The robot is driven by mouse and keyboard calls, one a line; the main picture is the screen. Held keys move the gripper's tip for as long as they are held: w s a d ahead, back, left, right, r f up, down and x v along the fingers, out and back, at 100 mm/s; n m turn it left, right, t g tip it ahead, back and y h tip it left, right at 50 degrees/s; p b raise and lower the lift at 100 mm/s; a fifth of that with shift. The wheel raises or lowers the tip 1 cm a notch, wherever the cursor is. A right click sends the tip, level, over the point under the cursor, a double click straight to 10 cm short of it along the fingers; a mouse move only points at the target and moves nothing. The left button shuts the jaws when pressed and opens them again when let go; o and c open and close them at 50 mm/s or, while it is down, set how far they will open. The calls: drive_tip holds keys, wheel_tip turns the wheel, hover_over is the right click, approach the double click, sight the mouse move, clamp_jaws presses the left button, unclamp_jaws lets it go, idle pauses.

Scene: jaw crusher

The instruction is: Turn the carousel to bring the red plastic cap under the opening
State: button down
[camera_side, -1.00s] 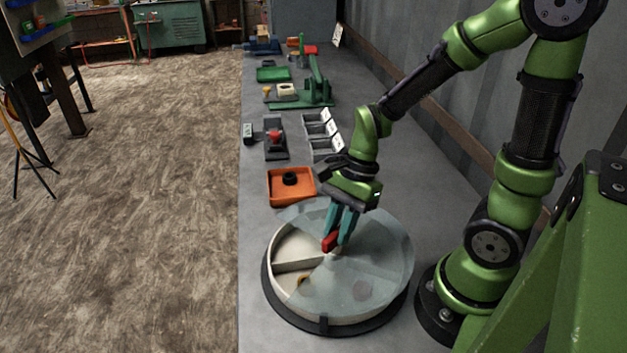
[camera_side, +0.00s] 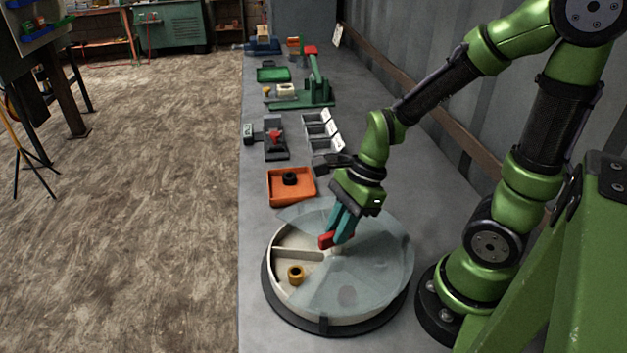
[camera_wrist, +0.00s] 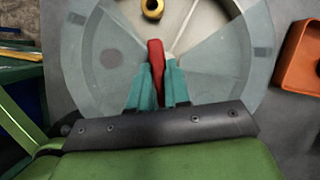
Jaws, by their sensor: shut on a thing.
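The round carousel (camera_side: 290,310) has a pale dish with dividers under a frosted, see-through cover (camera_side: 385,255). The cover has a wedge-shaped opening at the left. In the opening sits a brass-coloured ring (camera_side: 296,274); it also shows at the top of the wrist view (camera_wrist: 152,8). My gripper (camera_side: 342,228) is over the carousel's middle, its teal fingers shut on a red handle (camera_side: 327,240), which shows upright in the wrist view (camera_wrist: 156,60).
An orange tray (camera_side: 272,198) with a black ring (camera_side: 290,179) stands just behind the carousel. Grey bins (camera_side: 322,130), a grey device with a red top (camera_side: 275,150) and a green press (camera_side: 315,90) stand farther back on the bench.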

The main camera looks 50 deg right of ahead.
drive_tip(key=shift+f, duration=0.2)
drive_tip(key=c, duration=1.1)
unclamp_jaws()
drive_tip(key=shift+s, duration=0.1)
drive_tip(key=shift+r, duration=0.3)
drive_tip(key=shift+v, duration=8.2)
drive_tip(key=shift+c, duration=0.3)
